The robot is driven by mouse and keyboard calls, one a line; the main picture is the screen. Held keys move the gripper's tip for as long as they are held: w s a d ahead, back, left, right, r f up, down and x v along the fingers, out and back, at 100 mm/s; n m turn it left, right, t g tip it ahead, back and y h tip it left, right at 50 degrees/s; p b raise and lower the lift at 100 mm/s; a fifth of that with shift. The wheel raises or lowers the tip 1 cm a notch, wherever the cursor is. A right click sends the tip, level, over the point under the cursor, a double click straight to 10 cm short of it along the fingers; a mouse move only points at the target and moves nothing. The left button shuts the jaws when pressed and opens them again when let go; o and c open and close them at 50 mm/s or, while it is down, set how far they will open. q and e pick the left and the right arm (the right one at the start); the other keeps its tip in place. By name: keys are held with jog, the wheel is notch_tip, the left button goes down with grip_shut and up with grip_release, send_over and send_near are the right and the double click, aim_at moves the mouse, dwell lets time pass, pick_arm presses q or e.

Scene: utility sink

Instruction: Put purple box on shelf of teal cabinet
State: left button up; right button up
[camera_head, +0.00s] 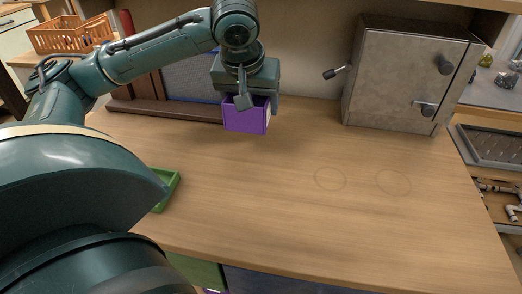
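The purple box (244,120) is at the back middle of the wooden counter, below my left gripper (257,102). It has a purple front and a pale side at its right. One finger overlaps the front of the box and the other is at its right edge, so the gripper appears shut on its upper part. I cannot tell whether the box touches the counter or hangs just above it. No teal cabinet or its shelf can be clearly made out. My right gripper is not in view.
A grey metal cabinet (402,80) with dark handles stands at the back right. A brown ledge (165,109) lies behind the box to the left. A green tray (168,190) is partly hidden by my arm. An orange basket (70,36) is far left. The counter's middle is clear.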

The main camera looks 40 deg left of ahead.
aim_at(254, 147)
pick_arm(q)
jog(key=shift+f+b, duration=1.15)
jog(key=shift+f, duration=3.9)
jog(key=o, duration=1)
